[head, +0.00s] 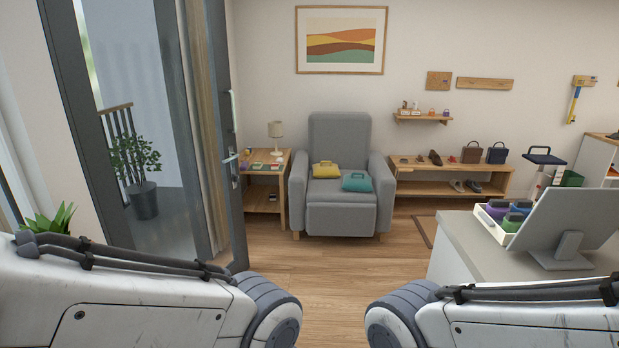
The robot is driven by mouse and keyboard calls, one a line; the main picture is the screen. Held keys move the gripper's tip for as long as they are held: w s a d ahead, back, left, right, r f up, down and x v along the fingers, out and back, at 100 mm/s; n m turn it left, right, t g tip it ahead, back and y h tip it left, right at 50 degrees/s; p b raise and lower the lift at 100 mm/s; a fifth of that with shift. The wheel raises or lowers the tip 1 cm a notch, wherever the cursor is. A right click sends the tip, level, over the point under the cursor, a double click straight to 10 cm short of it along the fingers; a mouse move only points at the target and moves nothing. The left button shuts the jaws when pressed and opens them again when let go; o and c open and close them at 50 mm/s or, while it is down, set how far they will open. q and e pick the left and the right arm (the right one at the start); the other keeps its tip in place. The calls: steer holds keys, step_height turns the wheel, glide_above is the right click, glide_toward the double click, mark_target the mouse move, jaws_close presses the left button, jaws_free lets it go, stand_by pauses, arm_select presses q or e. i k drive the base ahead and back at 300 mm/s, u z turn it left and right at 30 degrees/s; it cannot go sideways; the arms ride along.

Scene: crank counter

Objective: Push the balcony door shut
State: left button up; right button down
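The balcony door (222,130) is a tall dark-grey framed door at the left, swung open into the room and seen nearly edge-on. Its lever handle (231,158) is silvery and sits at mid-height on the door's edge. The dark door frame (75,120) stands to its left, with the balcony showing through. My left arm crosses the lower left and my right arm the lower right, both in front of the door's lower area or the counter. Neither gripper shows in the head view.
A grey counter (455,245) with a monitor (570,220) and a white tray stands at the right. A grey armchair (340,205) and a wooden side table (262,205) stand behind the door. A leafy plant (50,222) is at the left. Wooden floor (330,262) is clear in the middle.

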mark_target(61, 14)
steer(key=i, duration=3.75)
steer(key=u, duration=1.25)
